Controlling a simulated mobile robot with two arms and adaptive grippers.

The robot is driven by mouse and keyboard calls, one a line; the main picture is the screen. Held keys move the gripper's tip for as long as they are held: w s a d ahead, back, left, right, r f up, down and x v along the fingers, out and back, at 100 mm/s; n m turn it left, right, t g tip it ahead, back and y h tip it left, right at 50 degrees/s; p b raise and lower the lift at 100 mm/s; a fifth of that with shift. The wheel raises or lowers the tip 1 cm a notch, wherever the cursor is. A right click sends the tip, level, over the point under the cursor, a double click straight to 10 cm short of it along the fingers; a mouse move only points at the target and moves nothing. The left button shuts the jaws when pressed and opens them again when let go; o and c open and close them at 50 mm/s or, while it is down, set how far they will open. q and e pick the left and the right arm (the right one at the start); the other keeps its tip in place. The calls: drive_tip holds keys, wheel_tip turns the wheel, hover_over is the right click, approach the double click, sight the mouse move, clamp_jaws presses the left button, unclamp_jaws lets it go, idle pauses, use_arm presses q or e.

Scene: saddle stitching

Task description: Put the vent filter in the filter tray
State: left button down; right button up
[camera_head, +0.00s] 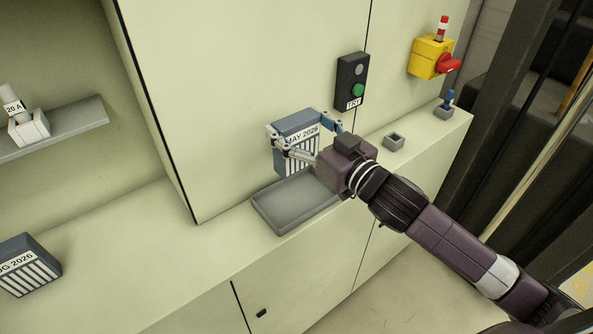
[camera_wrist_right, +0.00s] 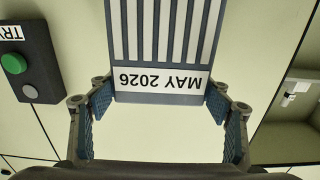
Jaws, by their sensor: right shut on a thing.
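The vent filter (camera_head: 297,127) is a blue-grey block with pale slats and a "MAY 2026" label. It is upright above the grey filter tray (camera_head: 268,213), near its back edge; I cannot tell whether it touches the tray. My right gripper (camera_head: 304,138) is shut on the filter, one finger at each side. The right wrist view shows the filter (camera_wrist_right: 160,84) upside down between the blue finger pads of the gripper (camera_wrist_right: 160,105). The tray looks empty and is partly hidden behind my right wrist. My left gripper is not in view.
Another slatted block (camera_head: 27,265), labelled "2026", lies on the ledge at left. A black button panel (camera_head: 352,78) is on the wall behind. A small grey socket (camera_head: 394,142) and a blue-topped switch (camera_head: 445,106) are right of my wrist.

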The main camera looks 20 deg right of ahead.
sight(297, 167)
wheel_tip(297, 167, down, 7)
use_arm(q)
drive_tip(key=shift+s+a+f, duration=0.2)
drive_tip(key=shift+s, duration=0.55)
use_arm(e)
drive_tip(key=shift+f, duration=2.3)
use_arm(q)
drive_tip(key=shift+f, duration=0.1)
use_arm(e)
drive_tip(key=shift+f, duration=0.1)
drive_tip(key=o, duration=1.2)
use_arm(q)
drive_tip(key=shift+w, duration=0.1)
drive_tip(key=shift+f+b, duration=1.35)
drive_tip(key=shift+b, duration=0.2)
use_arm(e)
drive_tip(key=v, duration=1.2)
